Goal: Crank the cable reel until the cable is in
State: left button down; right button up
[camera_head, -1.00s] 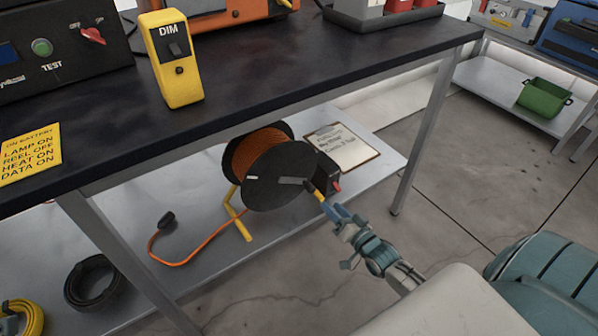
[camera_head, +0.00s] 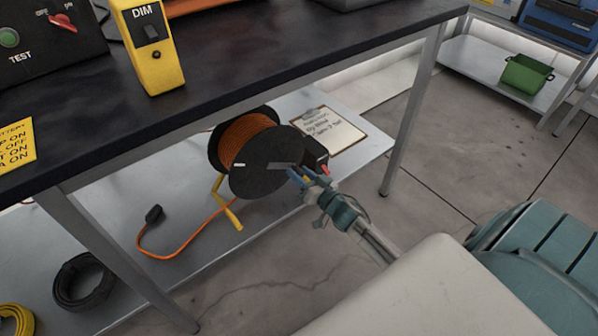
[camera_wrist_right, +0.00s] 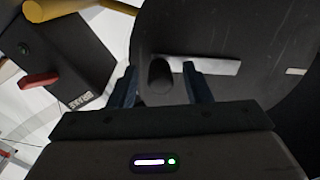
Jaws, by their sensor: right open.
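The cable reel (camera_head: 262,172) stands on the lower shelf, with orange cable (camera_head: 243,135) wound between its black flanges. A loose length of orange cable (camera_head: 185,243) runs across the shelf to a black plug (camera_head: 155,214). A grey crank bar (camera_wrist_right: 213,67) lies across the flange and carries a dark crank handle (camera_wrist_right: 160,76). My right gripper (camera_head: 303,177) is at the flange. In the right wrist view its open fingers (camera_wrist_right: 161,88) stand on either side of the handle, with gaps showing. My left gripper is out of view.
A black box with a red switch (camera_head: 316,154) sits beside the reel, near my right gripper. A clipboard (camera_head: 330,133) lies behind it. The dark tabletop (camera_head: 290,50) overhangs the shelf, and a table leg (camera_head: 412,110) stands to the right. Black (camera_head: 83,282) and yellow coils (camera_head: 18,318) lie left.

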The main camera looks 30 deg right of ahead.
jog(key=shift+w+a, duration=0.1)
jog(key=shift+w, duration=0.4)
grip_shut()
